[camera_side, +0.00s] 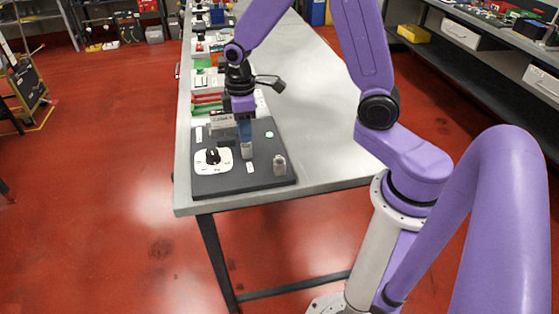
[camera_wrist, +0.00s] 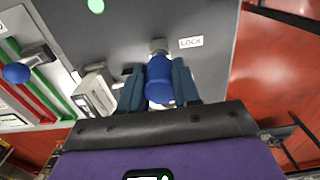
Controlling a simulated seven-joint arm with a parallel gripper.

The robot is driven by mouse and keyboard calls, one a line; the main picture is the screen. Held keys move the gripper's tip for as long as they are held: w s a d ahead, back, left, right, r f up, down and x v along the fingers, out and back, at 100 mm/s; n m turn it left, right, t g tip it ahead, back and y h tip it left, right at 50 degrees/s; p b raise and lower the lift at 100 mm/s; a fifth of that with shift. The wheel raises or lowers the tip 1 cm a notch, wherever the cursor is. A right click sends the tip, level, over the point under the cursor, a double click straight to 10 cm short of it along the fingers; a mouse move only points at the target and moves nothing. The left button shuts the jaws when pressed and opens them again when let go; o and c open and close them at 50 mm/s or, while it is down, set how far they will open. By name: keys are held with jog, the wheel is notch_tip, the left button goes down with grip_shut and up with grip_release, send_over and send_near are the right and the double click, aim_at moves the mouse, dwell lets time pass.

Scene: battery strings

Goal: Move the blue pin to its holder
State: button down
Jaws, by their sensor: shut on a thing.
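The blue pin (camera_wrist: 159,80) has a rounded blue head and sits between my gripper's two fingers in the wrist view. My gripper (camera_side: 244,129) points down over the dark grey board (camera_side: 230,181) in the side view, shut on the pin. A small grey metal block (camera_side: 247,151) stands right below the fingers; it also shows beyond the pin's head in the wrist view (camera_wrist: 158,46), beside a "LOCK" label (camera_wrist: 190,42). Whether the pin's lower end is in this block I cannot tell. A separate grey metal post (camera_side: 279,166) stands at the board's right; which one is the holder is not clear.
A white plate with a black knob (camera_side: 212,157) is at the board's left. A green dot (camera_side: 269,134) marks the board. Red and green slots with a blue-knobbed lever (camera_wrist: 17,73) lie alongside. The table (camera_side: 320,130) is clear to the right.

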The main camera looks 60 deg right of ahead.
jog(key=shift+r, duration=1.45)
dwell(0.4)
jog(key=shift+r, duration=2.4)
jog(key=shift+s+a, duration=0.1)
jog(key=shift+s, duration=0.3)
jog(key=s+n, duration=0.2)
jog(key=s, duration=0.7)
jog(key=shift+s+a+r, duration=0.25)
jog(key=shift+s+r, duration=0.15)
jog(key=shift+f, duration=2.9)
jog(key=shift+f, duration=0.9)
